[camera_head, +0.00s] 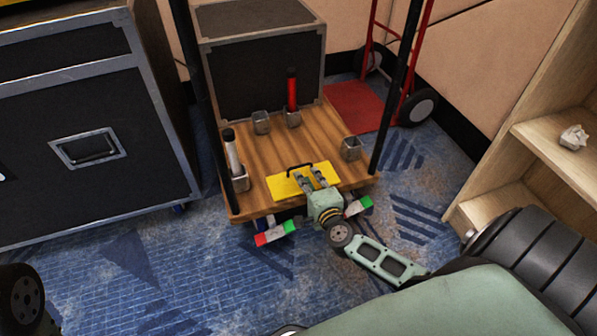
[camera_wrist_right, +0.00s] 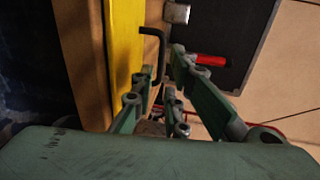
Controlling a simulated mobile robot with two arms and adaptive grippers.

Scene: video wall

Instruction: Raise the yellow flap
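The yellow flap (camera_head: 288,186) lies flat, as far as I can see, at the front edge of a wooden cart deck (camera_head: 262,163). A black bar handle (camera_head: 299,167) stands up at its far side. My right gripper (camera_head: 311,178) reaches over the flap from the front, its fingertips close to the handle. In the right wrist view the yellow flap (camera_wrist_right: 124,50) is at the left, and the black handle (camera_wrist_right: 152,32) is just beyond the fingertips (camera_wrist_right: 163,68). The fingers are apart; whether the handle is between them is unclear. My left gripper is out of view.
Metal cups stand on the deck, one with a red rod (camera_head: 292,90), one with a pale rod (camera_head: 232,155). Black cart posts rise at both sides. A black case (camera_head: 262,60) is behind, a large case (camera_head: 85,130) left, a wooden shelf (camera_head: 550,150) right.

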